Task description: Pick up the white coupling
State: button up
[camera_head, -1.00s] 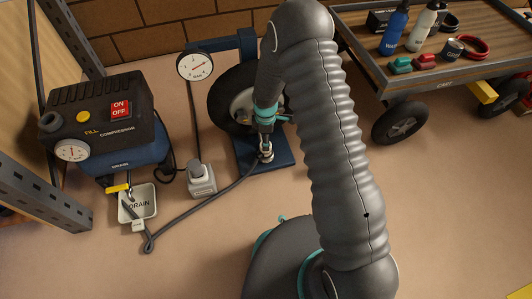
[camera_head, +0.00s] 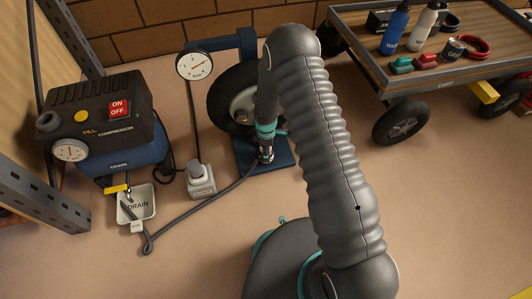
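A small pale coupling (camera_head: 267,156) shows at the end of the grey hose, over the blue base plate by the wheel. My gripper (camera_head: 266,147) points down from above right at the coupling's top. Its fingers are small, dark and partly merged with the coupling, so I cannot tell whether they are open or closed on it. The upper part of the coupling is hidden by the gripper.
A wheel (camera_head: 228,108) stands on the blue base plate (camera_head: 283,159) behind my gripper. A pale block (camera_head: 201,184) and the grey hose (camera_head: 192,219) lie to the left. The compressor (camera_head: 101,125) and drain tray (camera_head: 148,206) are farther left. A loaded cart (camera_head: 445,82) stands right.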

jog(key=c, duration=1.4)
jog(key=shift+o, duration=0.2)
jog(key=shift+r, duration=0.15)
